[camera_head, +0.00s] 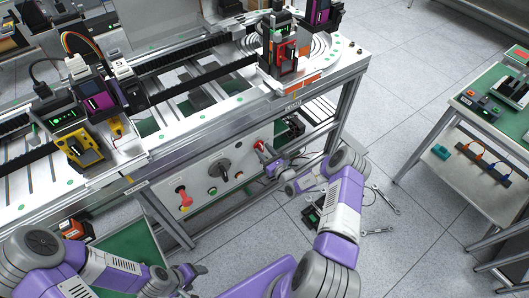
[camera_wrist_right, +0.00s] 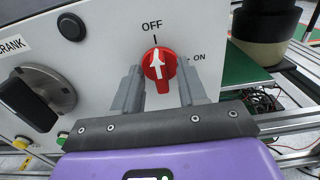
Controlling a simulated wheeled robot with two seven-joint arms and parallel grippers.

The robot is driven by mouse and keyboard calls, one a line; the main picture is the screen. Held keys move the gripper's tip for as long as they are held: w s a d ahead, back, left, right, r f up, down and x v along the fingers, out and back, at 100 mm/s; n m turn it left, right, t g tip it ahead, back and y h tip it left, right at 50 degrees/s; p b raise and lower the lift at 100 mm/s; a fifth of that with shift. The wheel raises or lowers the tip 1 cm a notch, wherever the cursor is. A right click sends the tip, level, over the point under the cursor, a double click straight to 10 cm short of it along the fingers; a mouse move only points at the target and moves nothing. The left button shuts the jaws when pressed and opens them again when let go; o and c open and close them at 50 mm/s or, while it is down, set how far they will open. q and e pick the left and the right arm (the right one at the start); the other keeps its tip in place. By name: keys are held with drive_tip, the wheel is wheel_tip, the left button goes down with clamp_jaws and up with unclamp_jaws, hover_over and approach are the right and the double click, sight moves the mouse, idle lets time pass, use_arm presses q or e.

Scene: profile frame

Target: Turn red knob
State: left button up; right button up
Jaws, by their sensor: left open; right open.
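The red knob (camera_wrist_right: 159,64) is on the white front panel (camera_head: 205,178), with its white arrow pointing up toward the OFF label; ON is printed to its right. My right gripper (camera_wrist_right: 161,86) is open, with one finger on each side of the knob. I cannot tell whether the fingers touch it. My left gripper (camera_head: 190,274) is open and empty, low in front of the workbench and away from the panel.
A black crank knob (camera_head: 219,168) sits left of the red knob; it also shows in the right wrist view (camera_wrist_right: 38,98). A metal frame leg (camera_head: 345,110) stands to the right. Tools (camera_head: 385,200) lie on the open floor.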

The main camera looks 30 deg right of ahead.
clamp_jaws()
idle(0.4)
drive_tip(key=m, duration=0.4)
drive_tip(key=shift+d+m, duration=0.1)
drive_tip(key=shift+m, duration=0.3)
drive_tip(key=m, duration=0.4)
drive_tip(key=shift+d+f+m, duration=0.1)
drive_tip(key=shift+m, duration=0.2)
drive_tip(key=m, duration=0.4)
drive_tip(key=shift+f, duration=0.1)
drive_tip(key=shift+f+m, duration=0.1)
drive_tip(key=shift+m, duration=2.3)
